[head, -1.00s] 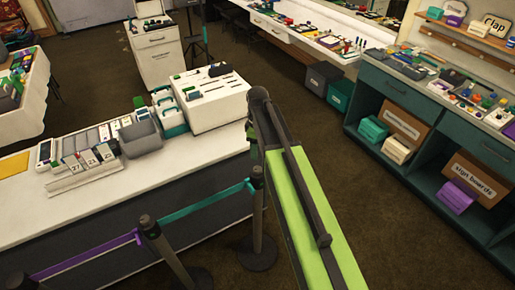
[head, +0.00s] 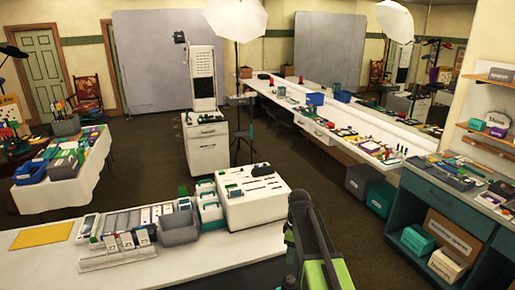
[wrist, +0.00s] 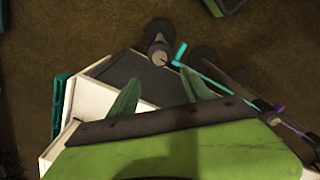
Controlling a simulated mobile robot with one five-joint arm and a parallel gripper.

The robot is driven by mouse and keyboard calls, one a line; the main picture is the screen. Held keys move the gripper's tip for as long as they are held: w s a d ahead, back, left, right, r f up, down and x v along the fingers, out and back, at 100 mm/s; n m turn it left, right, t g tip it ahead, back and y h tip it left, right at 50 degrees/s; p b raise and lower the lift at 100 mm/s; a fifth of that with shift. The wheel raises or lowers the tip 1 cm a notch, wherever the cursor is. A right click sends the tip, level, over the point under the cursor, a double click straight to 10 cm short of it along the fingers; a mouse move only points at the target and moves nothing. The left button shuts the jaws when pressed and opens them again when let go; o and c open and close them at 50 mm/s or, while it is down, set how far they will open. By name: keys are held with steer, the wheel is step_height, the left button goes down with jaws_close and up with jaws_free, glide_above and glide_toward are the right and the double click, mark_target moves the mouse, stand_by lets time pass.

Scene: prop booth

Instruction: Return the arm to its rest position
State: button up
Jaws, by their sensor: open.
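My gripper (wrist: 160,94) shows in the wrist view as two green fingers spread well apart. Nothing is between them. Behind the fingers are a dark bar and a broad green face of my own arm. In the head view my arm, dark grey and green, rises from the bottom edge right of centre, beside the right end of the white counter (head: 180,262). The fingers cannot be made out clearly there.
The white counter carries a white slotted box (head: 252,205), a grey bin (head: 180,228) and cards. A teal cabinet (head: 455,222) stands at right. Posts (wrist: 158,50) with a teal belt show in the wrist view.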

steer(key=s+f+m+b, duration=0.7)
steer(key=s+f+m, duration=0.2)
steer(key=s, duration=0.5)
steer(key=shift+s+d+f+m, duration=0.15)
steer(key=shift+m, duration=1.25)
